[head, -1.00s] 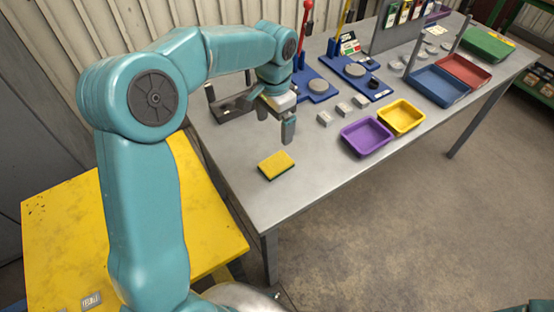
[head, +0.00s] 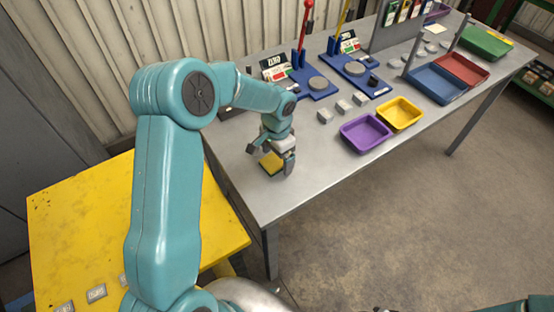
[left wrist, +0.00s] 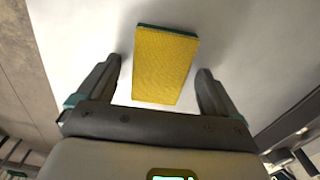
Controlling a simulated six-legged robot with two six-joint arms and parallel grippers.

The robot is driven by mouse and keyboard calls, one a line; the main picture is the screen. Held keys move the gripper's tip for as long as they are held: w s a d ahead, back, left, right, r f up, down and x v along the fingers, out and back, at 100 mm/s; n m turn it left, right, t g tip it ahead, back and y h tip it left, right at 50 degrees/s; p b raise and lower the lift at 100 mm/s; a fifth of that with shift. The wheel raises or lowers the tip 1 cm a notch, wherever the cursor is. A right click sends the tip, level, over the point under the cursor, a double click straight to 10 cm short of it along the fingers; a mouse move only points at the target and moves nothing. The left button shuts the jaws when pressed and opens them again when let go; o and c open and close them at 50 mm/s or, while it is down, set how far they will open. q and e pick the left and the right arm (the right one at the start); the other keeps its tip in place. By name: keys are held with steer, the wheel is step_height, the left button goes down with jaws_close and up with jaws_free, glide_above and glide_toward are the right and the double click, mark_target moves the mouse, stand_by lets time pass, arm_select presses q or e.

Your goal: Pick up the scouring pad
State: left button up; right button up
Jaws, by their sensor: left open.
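The scouring pad (head: 271,163) is a yellow block with a dark green edge, lying on the grey table near its front left corner. In the left wrist view the pad (left wrist: 163,65) lies between the two fingers, with bare table showing on both sides of it. My left gripper (head: 271,163) is open above the pad and partly hides it in the head view. Its fingers also show in the left wrist view (left wrist: 160,90), spread to either side of the pad, not touching it. My right gripper is not in view.
Two blue stands with upright levers (head: 313,84) are behind. A yellow platform (head: 75,215) stands left of the grey table (head: 305,185).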

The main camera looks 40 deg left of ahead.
mark_target(277, 159)
arm_select(q)
steer(key=shift+s+r, duration=0.15)
steer(key=shift+c, duration=0.6)
steer(key=shift+w, duration=0.2)
steer(key=c, duration=1)
steer(key=shift+s, duration=0.15)
steer(key=shift+r, duration=0.3)
step_height(277, 159, up, 19)
steer(key=shift+r, duration=0.15)
